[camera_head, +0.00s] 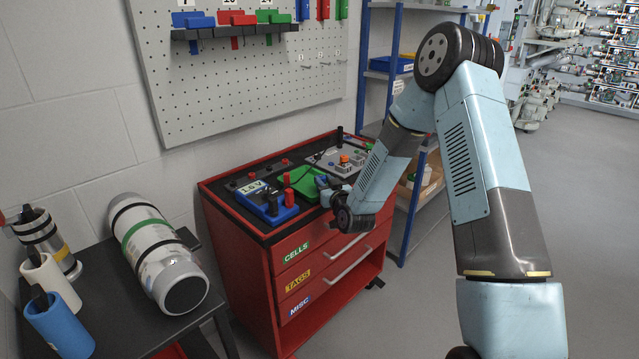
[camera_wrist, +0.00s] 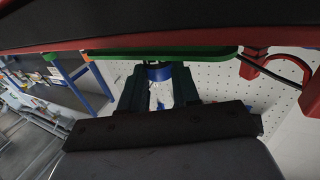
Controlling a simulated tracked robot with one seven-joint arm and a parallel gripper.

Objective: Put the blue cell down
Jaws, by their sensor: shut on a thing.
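My gripper (camera_wrist: 160,88) is shut on the blue cell (camera_wrist: 160,72), whose blue band and paler body show between the two dark fingers in the wrist view. In the head view my gripper (camera_head: 326,187) is over the top of the red cabinet, at the right end of the green tray (camera_head: 303,183); the cell is mostly hidden there. The green tray also shows in the wrist view (camera_wrist: 190,52), just beyond the fingertips. I cannot tell whether the cell touches it. A blue tray labelled 1.5V (camera_head: 268,207) sits left of the green one.
A black table (camera_head: 110,290) at left holds a large tube (camera_head: 150,245). A pegboard (camera_head: 235,80) hangs behind; blue shelving stands right.

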